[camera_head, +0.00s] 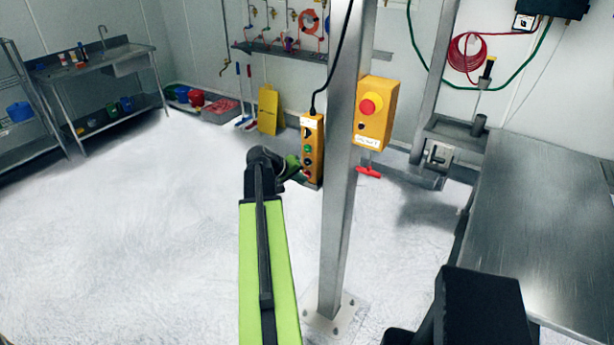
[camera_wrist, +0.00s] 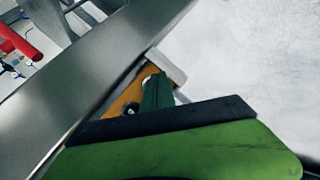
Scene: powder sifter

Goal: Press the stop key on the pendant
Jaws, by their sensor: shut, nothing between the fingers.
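The yellow pendant (camera_head: 313,152) hangs on a black cable to the left of a steel post. In the wrist view my gripper (camera_wrist: 156,82) points at a yellow-orange strip of the pendant (camera_wrist: 123,98), with one round dark key beside the finger. Whether they touch is unclear.
The steel post (camera_head: 342,200) stands directly right of the pendant and crosses the wrist view (camera_wrist: 85,80). A yellow box (camera_head: 375,122) with a red mushroom button is on the post's right. A steel table (camera_head: 550,230) fills the right. The floor at left is clear.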

